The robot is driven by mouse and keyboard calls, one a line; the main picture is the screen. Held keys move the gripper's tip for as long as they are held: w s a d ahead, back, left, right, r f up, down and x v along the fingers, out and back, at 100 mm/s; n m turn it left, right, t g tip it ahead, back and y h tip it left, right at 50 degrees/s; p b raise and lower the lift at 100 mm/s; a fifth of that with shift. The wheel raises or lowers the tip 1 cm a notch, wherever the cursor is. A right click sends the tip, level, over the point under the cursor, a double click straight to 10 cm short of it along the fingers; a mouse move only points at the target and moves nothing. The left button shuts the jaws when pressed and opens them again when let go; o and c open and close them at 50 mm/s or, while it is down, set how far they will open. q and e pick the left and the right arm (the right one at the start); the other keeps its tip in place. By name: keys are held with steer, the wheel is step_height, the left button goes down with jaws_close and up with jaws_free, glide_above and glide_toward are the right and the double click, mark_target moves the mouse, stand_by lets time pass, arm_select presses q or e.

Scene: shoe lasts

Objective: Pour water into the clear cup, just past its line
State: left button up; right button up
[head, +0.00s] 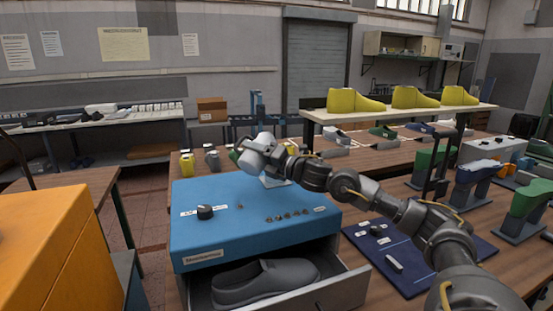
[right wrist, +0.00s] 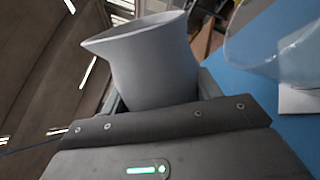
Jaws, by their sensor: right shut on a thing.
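A pale grey pouring jug (head: 253,158) is held above the far part of the blue box top in the head view. It looks tilted. My right gripper (head: 275,157) is shut on it. In the right wrist view the jug (right wrist: 150,62) shows its spout at the left, and the gripper's body is below it. The clear cup (right wrist: 290,45) is at the upper right there, beside the jug, on a white pad (right wrist: 299,100). In the head view the cup (head: 274,182) shows only faintly, low behind the jug and arm. Its line and any water cannot be made out. My left gripper is not in view.
The blue box (head: 225,230) carries a black knob (head: 205,212) and several small parts. Its open drawer (head: 345,289) holds a grey shoe (head: 265,282). A dark blue board (head: 410,258) lies to the right. An orange block (head: 50,250) fills the lower left.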

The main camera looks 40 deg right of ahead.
steer(key=shift+f+m, duration=0.5)
steer(key=shift+f, duration=0.05)
steer(key=shift+r+p, duration=0.5)
steer(key=shift+p, duration=0.05)
steer(key=shift+f+m, duration=0.1)
steer(key=shift+m, duration=0.3)
steer(key=shift+r+m+h+p, duration=0.35)
steer(key=shift+m+p, duration=0.15)
steer(key=shift+p, duration=0.15)
steer(key=shift+d, duration=0.1)
steer(key=shift+w+d+r+m+p, duration=0.15)
steer(key=shift+d+r+m+p, duration=0.3)
steer(key=shift+m+p, duration=0.4)
steer(key=shift+a+f+m, duration=0.1)
steer(key=shift+a+m, duration=0.05)
steer(key=shift+m, duration=0.1)
